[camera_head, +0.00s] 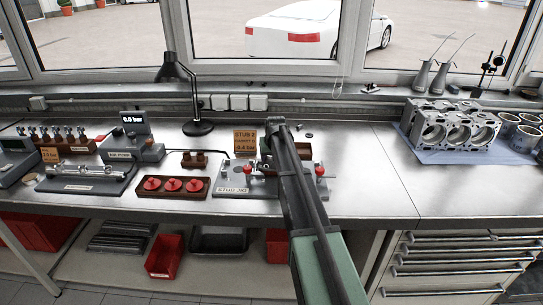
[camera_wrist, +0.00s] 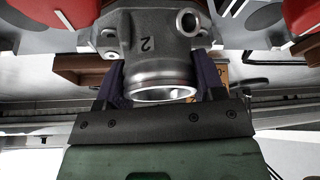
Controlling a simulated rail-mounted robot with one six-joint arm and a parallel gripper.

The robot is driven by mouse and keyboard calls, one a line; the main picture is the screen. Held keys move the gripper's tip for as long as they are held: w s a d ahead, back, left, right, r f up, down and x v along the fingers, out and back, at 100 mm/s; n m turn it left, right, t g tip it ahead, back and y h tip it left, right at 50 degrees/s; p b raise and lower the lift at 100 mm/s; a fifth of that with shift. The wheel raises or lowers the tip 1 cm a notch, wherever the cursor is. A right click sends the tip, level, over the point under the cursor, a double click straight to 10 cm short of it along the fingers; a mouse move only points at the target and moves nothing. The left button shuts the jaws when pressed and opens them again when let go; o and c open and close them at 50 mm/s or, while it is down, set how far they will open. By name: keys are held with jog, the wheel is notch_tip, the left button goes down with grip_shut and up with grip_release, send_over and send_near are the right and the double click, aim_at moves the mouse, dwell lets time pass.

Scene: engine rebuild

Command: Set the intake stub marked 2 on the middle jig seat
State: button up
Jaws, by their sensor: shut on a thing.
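A grey cast intake stub (camera_wrist: 150,35) marked 2 is between the purple-padded fingers of my gripper (camera_wrist: 160,78) in the wrist view. My gripper is shut on it, and a bright round bore faces my palm. In the head view my arm hides the gripper and the stub. The stub jig (camera_head: 233,191) is a grey plate with metal fittings and red knobs on the bench, partly behind my arm. Its middle seat is hidden, so I cannot tell whether the stub touches it.
A black lamp (camera_head: 197,127) stands behind. An engine block (camera_head: 455,128) sits at right, with clear bench before it.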

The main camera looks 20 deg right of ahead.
jog(key=o, duration=1.2)
notch_tip(320, 180, up, 8)
jog(key=p, duration=0.7)
jog(key=shift+f+p, duration=0.2)
jog(key=shift+p, duration=0.1)
